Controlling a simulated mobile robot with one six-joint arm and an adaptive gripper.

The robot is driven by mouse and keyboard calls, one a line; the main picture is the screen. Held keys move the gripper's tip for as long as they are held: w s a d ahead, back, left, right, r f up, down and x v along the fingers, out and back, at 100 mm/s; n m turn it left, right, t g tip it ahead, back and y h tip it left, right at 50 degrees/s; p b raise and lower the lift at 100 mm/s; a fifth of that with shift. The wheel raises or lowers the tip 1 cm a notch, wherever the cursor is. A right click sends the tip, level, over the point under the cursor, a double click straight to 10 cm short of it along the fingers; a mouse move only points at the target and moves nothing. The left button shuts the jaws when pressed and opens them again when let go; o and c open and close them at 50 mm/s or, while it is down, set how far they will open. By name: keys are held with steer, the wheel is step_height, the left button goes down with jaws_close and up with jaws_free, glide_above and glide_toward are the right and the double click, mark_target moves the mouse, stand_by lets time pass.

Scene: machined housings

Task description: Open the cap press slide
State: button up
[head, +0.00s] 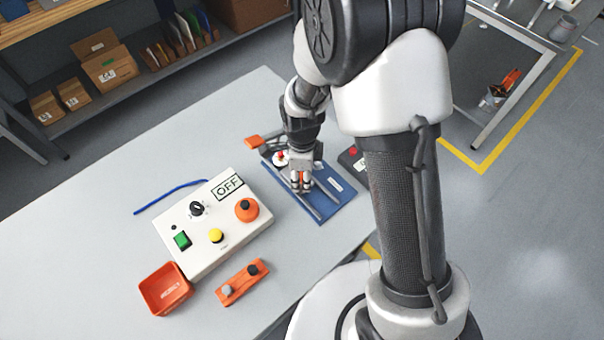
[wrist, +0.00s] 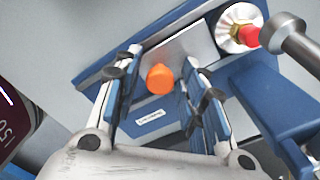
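The cap press has a blue base (head: 327,206) with metal rails, lying on the table. My gripper (head: 301,186) is low over it, pointing down, and hides part of the slide. In the wrist view, an orange knob (wrist: 160,79) sits on a grey plate (wrist: 184,50), which I take to be the slide. My gripper (wrist: 158,85) is open, with one finger on each side of the knob and gaps visible. A silver disc with a red and yellow part (wrist: 241,30) is at the upper right, beside a grey plunger (wrist: 290,36).
A white control box (head: 213,222) with an OFF sign stands left of the press. An orange tray (head: 165,289) and an orange block with two knobs (head: 242,283) lie in front. A dark box with a red button (head: 352,157) is close on the press's right. The table's far left is clear.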

jaws_close()
stand_by(0.4)
